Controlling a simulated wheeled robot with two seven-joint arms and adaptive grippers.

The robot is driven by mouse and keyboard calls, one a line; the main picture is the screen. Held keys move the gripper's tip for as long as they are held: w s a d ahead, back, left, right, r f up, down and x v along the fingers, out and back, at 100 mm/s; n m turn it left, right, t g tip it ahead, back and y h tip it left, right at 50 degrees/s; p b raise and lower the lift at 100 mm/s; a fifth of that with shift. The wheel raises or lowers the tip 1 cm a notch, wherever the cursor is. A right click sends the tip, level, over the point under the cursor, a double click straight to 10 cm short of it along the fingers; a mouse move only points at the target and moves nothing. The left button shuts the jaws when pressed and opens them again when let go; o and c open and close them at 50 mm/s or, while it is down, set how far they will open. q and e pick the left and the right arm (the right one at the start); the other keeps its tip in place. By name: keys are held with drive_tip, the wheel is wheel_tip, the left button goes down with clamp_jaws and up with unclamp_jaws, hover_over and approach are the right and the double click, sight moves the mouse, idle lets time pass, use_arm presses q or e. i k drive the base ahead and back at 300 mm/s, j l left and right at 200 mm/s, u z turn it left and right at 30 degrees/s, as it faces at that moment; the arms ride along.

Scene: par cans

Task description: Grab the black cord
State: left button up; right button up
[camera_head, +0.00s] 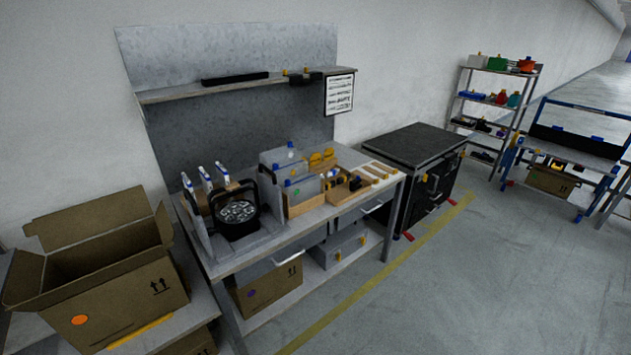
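No black cord can be made out clearly in the head view. A black par can (237,212) with a round lens of several lamps stands at the left part of the grey workbench (262,240). A small dark item (355,183) lies in a wooden tray (343,194) at the bench's right side; it is too small to tell what it is. A long black bar (235,79) lies on the upper shelf. Neither of my grippers is in view.
An open cardboard box (120,297) stands on a low surface at the left. A black cabinet (415,150), a shelf rack (494,100) and a blue-framed cart (565,160) stand to the right. The floor in front is clear.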

sight(329, 185)
drive_tip(key=i+l, duration=0.2)
drive_tip(key=l, duration=0.15)
drive_tip(key=i+l+u, duration=0.15)
drive_tip(key=i+l, duration=0.25)
drive_tip(key=l, duration=0.25)
drive_tip(key=i+l+u, duration=0.1)
drive_tip(key=l, duration=0.25)
drive_tip(key=i, duration=0.1)
